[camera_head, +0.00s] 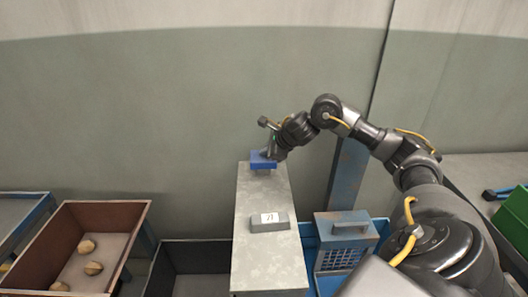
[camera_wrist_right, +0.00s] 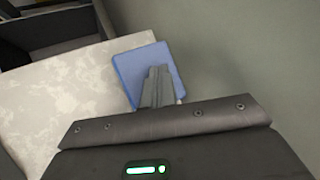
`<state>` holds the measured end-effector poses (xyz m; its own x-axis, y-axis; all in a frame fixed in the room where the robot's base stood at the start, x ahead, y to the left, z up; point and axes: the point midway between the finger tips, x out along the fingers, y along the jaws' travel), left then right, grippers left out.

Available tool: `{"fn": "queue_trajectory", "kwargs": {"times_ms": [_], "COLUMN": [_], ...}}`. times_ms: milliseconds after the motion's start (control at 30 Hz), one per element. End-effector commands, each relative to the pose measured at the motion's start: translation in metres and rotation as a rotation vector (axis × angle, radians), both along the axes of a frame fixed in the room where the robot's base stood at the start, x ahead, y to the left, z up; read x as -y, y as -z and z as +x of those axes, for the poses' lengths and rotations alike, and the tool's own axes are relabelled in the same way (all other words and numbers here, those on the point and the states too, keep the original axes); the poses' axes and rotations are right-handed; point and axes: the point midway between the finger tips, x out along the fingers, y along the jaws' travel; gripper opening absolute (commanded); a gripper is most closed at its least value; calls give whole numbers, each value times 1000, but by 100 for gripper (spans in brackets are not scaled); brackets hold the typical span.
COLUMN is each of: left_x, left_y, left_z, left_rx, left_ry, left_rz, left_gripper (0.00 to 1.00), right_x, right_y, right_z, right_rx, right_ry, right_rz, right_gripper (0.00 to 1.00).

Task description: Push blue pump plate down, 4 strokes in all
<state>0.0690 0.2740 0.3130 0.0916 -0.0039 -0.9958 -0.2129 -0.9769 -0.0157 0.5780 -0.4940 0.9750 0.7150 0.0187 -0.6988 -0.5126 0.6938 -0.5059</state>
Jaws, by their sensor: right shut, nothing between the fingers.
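The blue pump plate (camera_head: 259,164) sits at the far end of the narrow grey bench top (camera_head: 259,207). In the right wrist view the plate (camera_wrist_right: 133,68) is a blue square, partly covered by my fingers. My right gripper (camera_head: 270,155) is shut and empty, pointing down at the plate's right side. In the right wrist view the closed fingertips (camera_wrist_right: 159,70) lie over the plate's middle; I cannot tell whether they touch it. My left gripper is not in view.
A grey block labelled 27 (camera_head: 269,222) lies on the bench top. A brown bin (camera_head: 71,214) with several round shells stands left. A blue caged unit (camera_head: 346,241) stands right of the bench. A green crate (camera_head: 514,217) is at far right. The wall is close behind.

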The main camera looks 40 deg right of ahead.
Motion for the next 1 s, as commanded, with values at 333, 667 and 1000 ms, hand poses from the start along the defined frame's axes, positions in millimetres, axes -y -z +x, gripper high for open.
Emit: {"fn": "queue_trajectory", "kwargs": {"times_ms": [333,667,1000], "left_x": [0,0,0], "left_y": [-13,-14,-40], "left_z": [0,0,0], "left_rx": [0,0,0], "left_ry": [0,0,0], "left_rz": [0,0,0], "left_gripper": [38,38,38], "right_x": [0,0,0], "right_y": [-17,-19,-50], "right_z": [0,1,1], "right_rx": [1,3,4], "right_ry": [0,0,1], "right_rz": [0,0,0], "right_gripper": [0,0,0]}}
